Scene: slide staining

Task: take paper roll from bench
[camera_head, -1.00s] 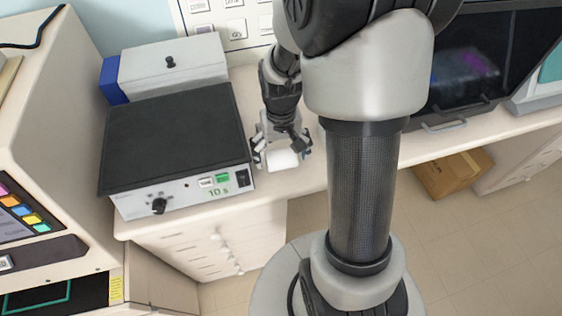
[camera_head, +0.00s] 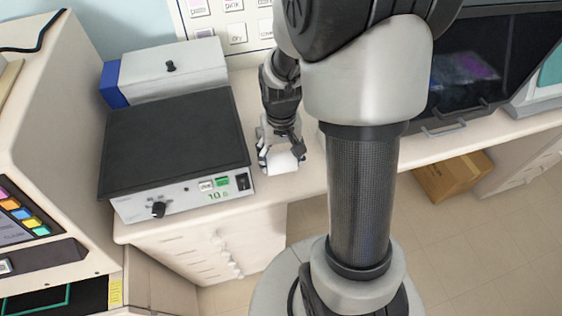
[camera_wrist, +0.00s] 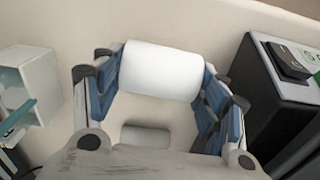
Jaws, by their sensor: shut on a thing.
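The white paper roll (camera_head: 284,161) is at the front part of the bench (camera_head: 308,178), to the right of the hotplate-like device. My gripper (camera_head: 280,158) is shut on it. In the wrist view, the paper roll (camera_wrist: 161,71) lies crosswise between the two blue-padded fingers (camera_wrist: 160,82), which touch its ends. The head view does not clearly show whether the roll rests on the bench or is just above it.
A device with a black top plate (camera_head: 175,140) stands close to the left of my gripper. A white box (camera_head: 172,72) is behind it. A dark-windowed cabinet (camera_head: 480,70) stands at the right. A cardboard box (camera_head: 452,175) is on the floor. In the wrist view, a pale open holder (camera_wrist: 28,95) is at the left.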

